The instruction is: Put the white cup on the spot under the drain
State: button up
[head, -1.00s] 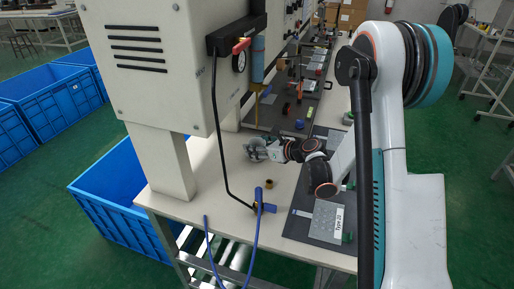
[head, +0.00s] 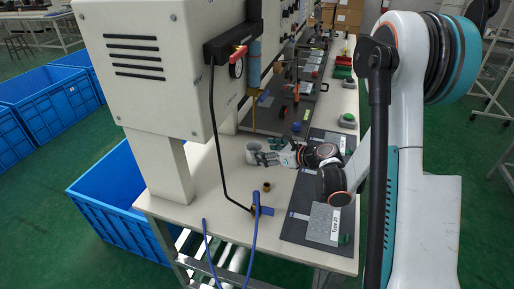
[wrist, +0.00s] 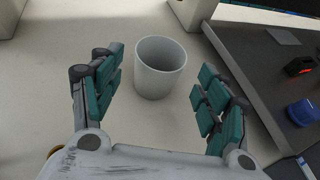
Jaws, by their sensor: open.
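The white cup (head: 252,153) stands upright on the pale bench top, right of the machine's support leg. In the wrist view the cup (wrist: 160,70) is empty and stands just ahead of my gripper. My gripper (head: 268,158) is at the cup's right side in the head view. In the wrist view my gripper (wrist: 160,88) is open, with its teal-padded fingers apart to the left and right of the cup's near side; nothing is held. A thin yellowish tube (head: 254,108) hangs below a blue cylinder (head: 254,70) on the machine; I cannot tell whether it is the drain. No marked spot is distinguishable.
The beige machine (head: 150,70) overhangs the bench (head: 185,212) at left. A bent black rod (head: 220,150) and blue-handled valve (head: 262,210) stand in front, with a small brass fitting (head: 266,187) nearby. Dark mats (head: 295,228) with fixtures lie to the right.

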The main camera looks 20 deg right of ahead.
jog(key=p+v, duration=0.1)
jog(key=v, duration=0.5)
jog(key=shift+c, duration=0.3)
dwell(0.9)
